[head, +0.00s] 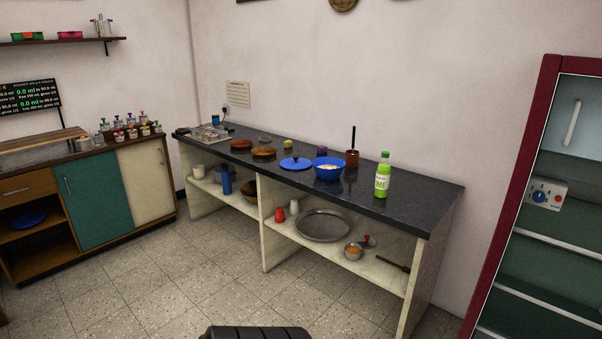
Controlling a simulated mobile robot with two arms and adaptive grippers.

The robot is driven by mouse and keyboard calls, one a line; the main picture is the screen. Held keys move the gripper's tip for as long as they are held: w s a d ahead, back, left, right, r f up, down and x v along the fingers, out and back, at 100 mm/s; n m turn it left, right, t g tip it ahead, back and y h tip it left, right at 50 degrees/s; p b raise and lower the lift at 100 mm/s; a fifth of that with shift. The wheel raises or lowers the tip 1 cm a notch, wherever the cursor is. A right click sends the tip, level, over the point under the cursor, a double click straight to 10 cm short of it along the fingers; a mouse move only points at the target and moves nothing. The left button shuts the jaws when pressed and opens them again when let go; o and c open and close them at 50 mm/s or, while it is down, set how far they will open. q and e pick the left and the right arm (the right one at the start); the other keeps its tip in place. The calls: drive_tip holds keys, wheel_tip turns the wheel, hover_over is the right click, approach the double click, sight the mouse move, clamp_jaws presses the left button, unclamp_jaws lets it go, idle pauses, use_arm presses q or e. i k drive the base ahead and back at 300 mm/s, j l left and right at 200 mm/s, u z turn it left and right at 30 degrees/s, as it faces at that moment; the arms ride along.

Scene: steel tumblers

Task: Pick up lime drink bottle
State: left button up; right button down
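Neither of my grippers shows in the head view. A black ridged part at the bottom edge seems to be part of my own body.
A blue lid or plate (296,164) and brown dishes (264,153) lie further left on the counter. A red-framed cabinet (535,110) stands at the right. The shelf below holds a steel tray (322,238). The tiled floor (190,285) before the counter is clear.

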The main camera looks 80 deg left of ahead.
sight(383, 169)
drive_tip(key=u, duration=1.85)
